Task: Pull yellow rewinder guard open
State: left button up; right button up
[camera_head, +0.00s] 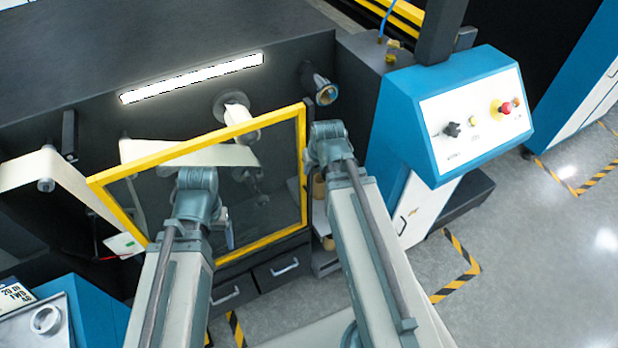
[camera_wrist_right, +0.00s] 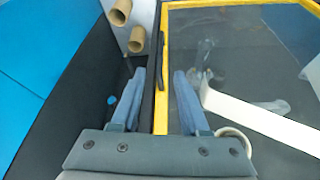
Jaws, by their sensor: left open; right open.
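The rewinder guard (camera_head: 248,127) is a clear panel in a yellow frame on the dark machine's front. It appears to lie along the front; I cannot tell if it is slightly ajar. In the right wrist view its yellow edge (camera_wrist_right: 161,110) runs up between the fingers, with a slim black handle (camera_wrist_right: 161,62) on it. My right gripper (camera_wrist_right: 158,98) is open, its fingers on either side of that edge, with no clear grip. In the head view its fingers are hidden behind its wrist. My left gripper (camera_head: 226,232) is open in front of the guard's lower part, partly hidden by its arm.
A blue control box (camera_head: 460,115) with a red button stands right of the guard. Drawers (camera_head: 283,268) sit below it. Cardboard cores (camera_wrist_right: 120,12) lie left of the guard edge. A white web (camera_head: 70,180) runs at the left. Striped floor tape (camera_head: 455,270) marks open floor at right.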

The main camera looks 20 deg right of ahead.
aim_at(310, 179)
jog(key=shift+f, duration=0.15)
jog(key=b+x, duration=1.3)
jog(key=shift+w+f, duration=0.1)
jog(key=shift+f, duration=0.2)
grip_shut()
dwell(1.1)
